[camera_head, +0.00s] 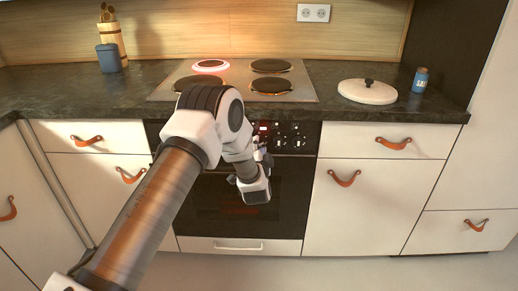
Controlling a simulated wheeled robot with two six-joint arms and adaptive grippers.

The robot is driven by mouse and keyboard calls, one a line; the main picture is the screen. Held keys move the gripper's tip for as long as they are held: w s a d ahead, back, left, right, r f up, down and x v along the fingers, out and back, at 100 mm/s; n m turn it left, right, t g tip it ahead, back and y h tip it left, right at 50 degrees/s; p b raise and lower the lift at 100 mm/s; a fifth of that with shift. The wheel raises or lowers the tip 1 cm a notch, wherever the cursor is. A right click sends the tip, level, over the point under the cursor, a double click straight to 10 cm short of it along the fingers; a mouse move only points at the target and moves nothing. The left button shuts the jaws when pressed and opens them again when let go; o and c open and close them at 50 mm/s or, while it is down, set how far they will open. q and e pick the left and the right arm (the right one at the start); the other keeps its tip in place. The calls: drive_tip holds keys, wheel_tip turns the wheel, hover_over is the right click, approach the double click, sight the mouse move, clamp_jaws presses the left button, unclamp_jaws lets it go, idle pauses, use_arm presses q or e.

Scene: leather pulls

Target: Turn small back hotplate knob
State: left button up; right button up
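The stove's control panel (309,130) is on the oven front below the counter. Dark round knobs (297,142) with light marks show on its right part, and a small red display is lit beside them. My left arm hides the left part of the panel. My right gripper is out of view.
The other hotplates (271,66) are dark. A white lid (367,92) with a black knob and a blue jar (420,80) stand on the counter at right. A blue canister (108,58) and a utensil holder (113,36) stand at left. Leather-pull drawers flank the oven (290,195).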

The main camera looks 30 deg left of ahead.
use_arm(q)
clamp_jaws()
drive_tip(key=shift+n, duration=0.3)
drive_tip(key=n+b, duration=0.1)
drive_tip(key=n, duration=0.4)
drive_tip(key=shift+f, duration=0.1)
drive_tip(key=n+b, duration=0.1)
drive_tip(key=n, duration=0.5)
idle(0.6)
unclamp_jaws()
drive_tip(key=shift+s+d, duration=0.1)
